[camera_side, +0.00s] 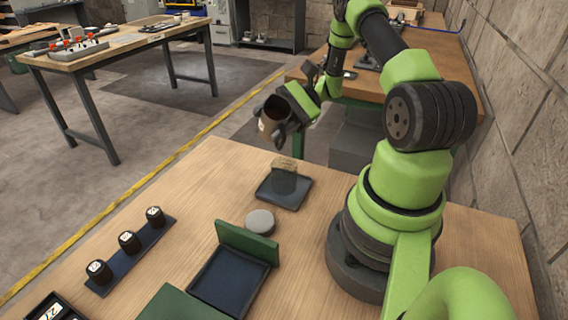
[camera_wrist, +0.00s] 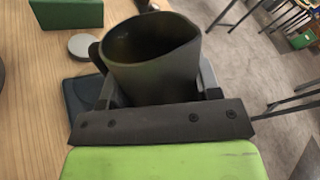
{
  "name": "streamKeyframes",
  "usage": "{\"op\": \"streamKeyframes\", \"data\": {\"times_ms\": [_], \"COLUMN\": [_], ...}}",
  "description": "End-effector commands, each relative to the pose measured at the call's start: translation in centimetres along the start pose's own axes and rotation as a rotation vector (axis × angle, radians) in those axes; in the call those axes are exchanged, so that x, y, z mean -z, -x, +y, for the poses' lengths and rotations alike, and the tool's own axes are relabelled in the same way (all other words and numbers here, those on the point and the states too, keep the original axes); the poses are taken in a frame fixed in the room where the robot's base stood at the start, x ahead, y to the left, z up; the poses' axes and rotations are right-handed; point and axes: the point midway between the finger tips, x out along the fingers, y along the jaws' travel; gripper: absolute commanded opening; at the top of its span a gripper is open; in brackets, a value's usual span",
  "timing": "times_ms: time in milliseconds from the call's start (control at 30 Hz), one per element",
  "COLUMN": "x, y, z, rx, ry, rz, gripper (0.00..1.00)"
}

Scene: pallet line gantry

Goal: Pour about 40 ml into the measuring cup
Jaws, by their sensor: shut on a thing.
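My gripper (camera_side: 284,118) is shut on a dark jug (camera_wrist: 150,62), which is raised above the far edge of the table. The jug also shows in the side view (camera_side: 268,122), where it looks tilted. In the wrist view its open mouth faces the camera and its handle is at the left; I cannot tell how much liquid is inside. A see-through measuring cup (camera_side: 284,172) stands on a small dark tray (camera_side: 289,201), below and slightly right of the jug in the side view. In the wrist view the jug hides the cup. No stream of liquid shows.
A round grey disc (camera_side: 260,222) lies near the tray. A green panel (camera_side: 247,242) stands beside a dark shallow tray (camera_side: 230,283). A dark strip (camera_side: 131,256) holds 3 small dark pieces with white tops. Bare wood lies left of the cup's tray.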

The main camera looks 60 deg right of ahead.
Motion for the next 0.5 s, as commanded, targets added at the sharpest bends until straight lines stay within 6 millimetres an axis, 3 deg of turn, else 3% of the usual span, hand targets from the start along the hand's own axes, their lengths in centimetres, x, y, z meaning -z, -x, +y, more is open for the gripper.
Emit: {"op": "streamKeyframes", "data": {"times_ms": [500], "x": [-0.28], "y": [-0.11], "z": [0.30], "rx": [0.000], "ry": [0.061], "rz": [0.023], "gripper": [0.26]}}
